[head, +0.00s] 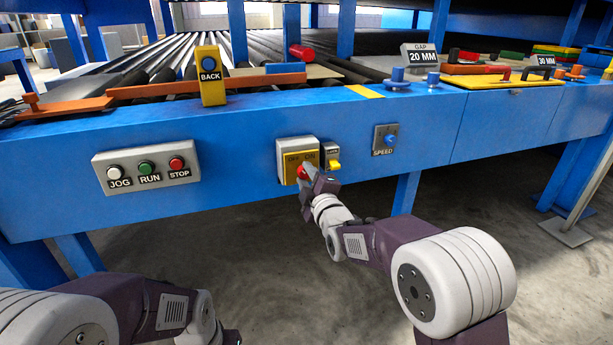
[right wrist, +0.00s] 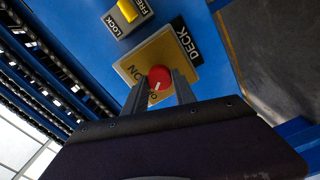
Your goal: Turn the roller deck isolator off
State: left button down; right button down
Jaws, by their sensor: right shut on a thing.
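The deck isolator is a yellow plate (head: 291,158) marked OFF and ON, on the front of the blue beam, with a red round knob (head: 302,172). In the right wrist view the plate (right wrist: 150,50) carries a DECK label (right wrist: 187,42) and the word ON beside the knob (right wrist: 159,77). A white mark shows on the knob's lower part; I cannot tell for sure which word it points at. My right gripper (head: 308,180) is shut on the knob, one finger on each side. The other word is mostly hidden there.
A yellow lock switch (head: 334,165), marked LOCK and FREE, sits just right of the isolator. A SPEED knob (head: 390,140) is further right. A JOG, RUN and STOP box (head: 146,167) is to the left. Rollers lie behind the beam.

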jog(key=shift+f+n, duration=0.1)
jog(key=shift+n, duration=0.7)
jog(key=c, duration=1)
grip_release()
jog(key=shift+s, duration=0.1)
jog(key=shift+s+d+p, duration=0.1)
jog(key=shift+s+p, duration=0.15)
jog(key=shift+p, duration=0.05)
jog(key=p+v, duration=0.1)
jog(key=v, duration=0.7)
jog(key=shift+s, duration=0.25)
